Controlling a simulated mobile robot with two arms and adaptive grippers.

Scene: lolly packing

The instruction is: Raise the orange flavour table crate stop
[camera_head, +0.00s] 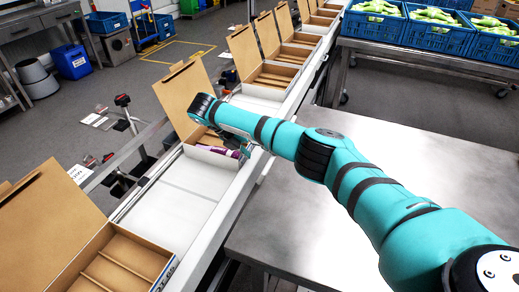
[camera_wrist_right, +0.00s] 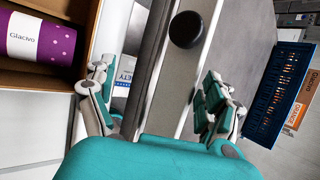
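My right gripper (camera_head: 240,145) is at the conveyor's near rail, beside an open cardboard box. In the right wrist view its fingers (camera_wrist_right: 160,98) are spread apart with nothing held between them. A round black knob (camera_wrist_right: 185,30) stands at the metal rail ahead of the fingers and apart from them. I cannot tell whether it is the orange flavour table crate stop; no label shows on it. My left gripper is not in view.
A purple Glacivo tub (camera_wrist_right: 40,38) lies in the cardboard box (camera_head: 181,100) beside the gripper. Several open boxes line the white conveyor (camera_head: 178,205). A bare metal table (camera_head: 310,240) lies under my right arm. Blue crates (camera_head: 440,38) of green-and-white goods stand behind.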

